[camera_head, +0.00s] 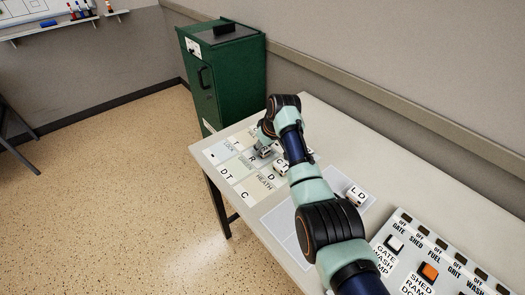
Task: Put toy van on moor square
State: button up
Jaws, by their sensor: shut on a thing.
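My gripper (265,143) is over the map board (222,154) on the table and is largely hidden by my own wrist. It is shut on a small grey-and-white toy vehicle (264,153), which looks like the toy van but is too small to be sure. The vehicle is at or just above the board; I cannot tell if it touches. Part of the board is hidden behind my arm.
A white block marked CT (281,166) stands close right of the held vehicle. A small white toy marked LD (355,195) stands right of my arm. A switch panel (425,262) fills the near right. A green cabinet (228,72) stands beyond the table (335,137).

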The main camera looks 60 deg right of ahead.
jog(key=shift+r, duration=0.1)
jog(key=o, duration=1.1)
jog(key=shift+r, duration=0.2)
jog(key=p+v, duration=0.5)
jog(key=v, duration=0.6)
jog(key=shift+s+r+p, duration=0.2)
jog(key=shift+r+p, duration=0.05)
jog(key=shift+p, duration=0.1)
